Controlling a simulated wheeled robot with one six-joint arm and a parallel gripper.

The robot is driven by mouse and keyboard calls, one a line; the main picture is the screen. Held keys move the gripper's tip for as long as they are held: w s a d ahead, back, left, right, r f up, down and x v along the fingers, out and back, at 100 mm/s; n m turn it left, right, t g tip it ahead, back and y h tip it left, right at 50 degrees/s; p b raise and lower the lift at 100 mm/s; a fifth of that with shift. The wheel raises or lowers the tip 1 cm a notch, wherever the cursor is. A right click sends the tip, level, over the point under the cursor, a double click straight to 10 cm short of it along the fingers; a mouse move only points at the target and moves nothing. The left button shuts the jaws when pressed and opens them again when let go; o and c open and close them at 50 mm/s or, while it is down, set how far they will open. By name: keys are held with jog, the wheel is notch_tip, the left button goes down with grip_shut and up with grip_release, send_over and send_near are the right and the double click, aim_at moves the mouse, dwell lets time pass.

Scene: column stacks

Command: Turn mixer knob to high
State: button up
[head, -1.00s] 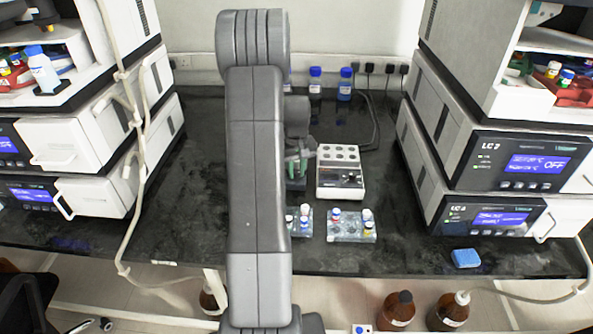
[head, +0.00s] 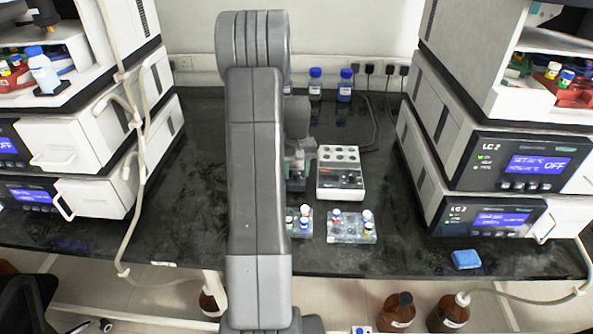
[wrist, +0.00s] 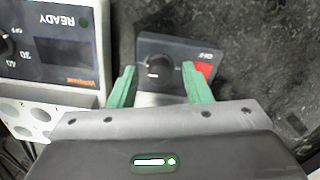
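The mixer (wrist: 180,48) is a small dark box with a round black knob (wrist: 158,67) on its face, an "OFF" label and a red patch to the knob's right. In the wrist view its lower part is hidden behind my gripper. In the head view the mixer (head: 296,184) is mostly hidden by my arm. My gripper (wrist: 160,86) is open, its two green fingers apart on either side of the knob. I cannot tell whether they touch the mixer. In the head view my gripper (head: 300,160) is just above the mixer.
A white block heater (head: 341,180) stands close to the right of the mixer. Clear racks with capped vials (head: 352,238) sit in front. Instrument stacks (head: 470,160) flank the bench. A blue sponge (head: 465,259) lies near the front edge. The dark bench is clear at left.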

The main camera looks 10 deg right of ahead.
aim_at(296, 173)
notch_tip(296, 173, up, 14)
dwell(0.6)
jog(key=shift+f, duration=0.2)
notch_tip(296, 173, down, 14)
jog(key=shift+r, duration=0.15)
dwell(0.4)
jog(key=shift+r, duration=0.1)
jog(key=shift+f, duration=0.25)
jog(key=n, duration=0.2)
jog(key=shift+r+n, duration=0.2)
jog(key=shift+n, duration=0.1)
jog(key=n+p, duration=0.1)
jog(key=n, duration=0.3)
jog(key=shift+n, duration=0.3)
notch_tip(296, 173, up, 14)
jog(key=shift+f, duration=0.2)
dwell(1.2)
